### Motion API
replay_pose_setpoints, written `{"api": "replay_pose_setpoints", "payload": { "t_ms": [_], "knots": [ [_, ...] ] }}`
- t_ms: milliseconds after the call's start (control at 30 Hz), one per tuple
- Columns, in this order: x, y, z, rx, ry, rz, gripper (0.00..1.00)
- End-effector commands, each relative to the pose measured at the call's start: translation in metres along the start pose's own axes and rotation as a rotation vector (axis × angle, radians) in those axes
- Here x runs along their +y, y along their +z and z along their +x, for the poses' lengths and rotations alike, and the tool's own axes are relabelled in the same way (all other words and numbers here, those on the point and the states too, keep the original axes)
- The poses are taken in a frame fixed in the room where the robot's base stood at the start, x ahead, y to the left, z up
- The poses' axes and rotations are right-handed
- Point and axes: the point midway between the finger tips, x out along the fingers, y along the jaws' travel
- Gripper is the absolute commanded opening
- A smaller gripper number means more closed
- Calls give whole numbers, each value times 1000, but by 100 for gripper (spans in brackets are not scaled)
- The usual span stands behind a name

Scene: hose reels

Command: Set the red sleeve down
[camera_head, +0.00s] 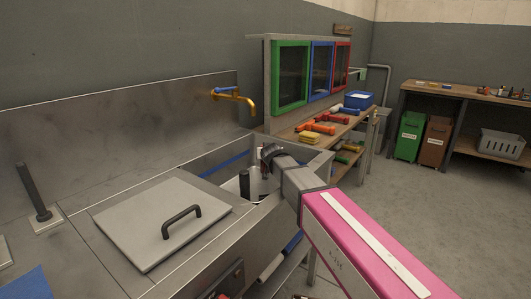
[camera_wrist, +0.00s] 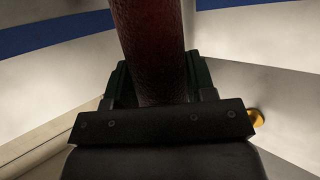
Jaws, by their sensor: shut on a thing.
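The red sleeve (camera_wrist: 148,42) is a dark red, grained cylinder in the wrist view. It runs from the top edge down between the two dark fingers of my gripper (camera_wrist: 158,82), which is shut on it. Its far end is cut off by the frame. In the head view my gripper (camera_head: 265,168) reaches down into the sink basin (camera_head: 232,160), largely hidden by my own wrist. The sleeve is too small and hidden there to make out well. I cannot tell whether it touches the basin floor.
A dark upright cylinder (camera_head: 244,184) shows in the basin, left of my gripper. A grey lid with a black handle (camera_head: 182,221) lies on the counter to the left. A brass tap (camera_head: 236,97) is on the wall behind. A bench (camera_head: 345,133) with colored parts stands beyond.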

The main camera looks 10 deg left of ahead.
Motion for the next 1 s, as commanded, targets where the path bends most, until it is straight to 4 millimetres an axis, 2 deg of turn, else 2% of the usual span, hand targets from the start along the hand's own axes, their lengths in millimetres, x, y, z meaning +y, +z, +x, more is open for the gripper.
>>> {"api": "replay_pose_setpoints", "payload": {
  "t_ms": [200,233,300,633,833,1000],
  "knots": [
    [0,3,1,1,0,0,27],
    [0,3,1,1,0,0,60],
    [0,3,1,0,0,0,76],
    [0,2,1,0,0,0,76],
    [0,-9,-4,1,0,1,76],
    [1,-8,-34,2,0,0,76]
  ]
}}
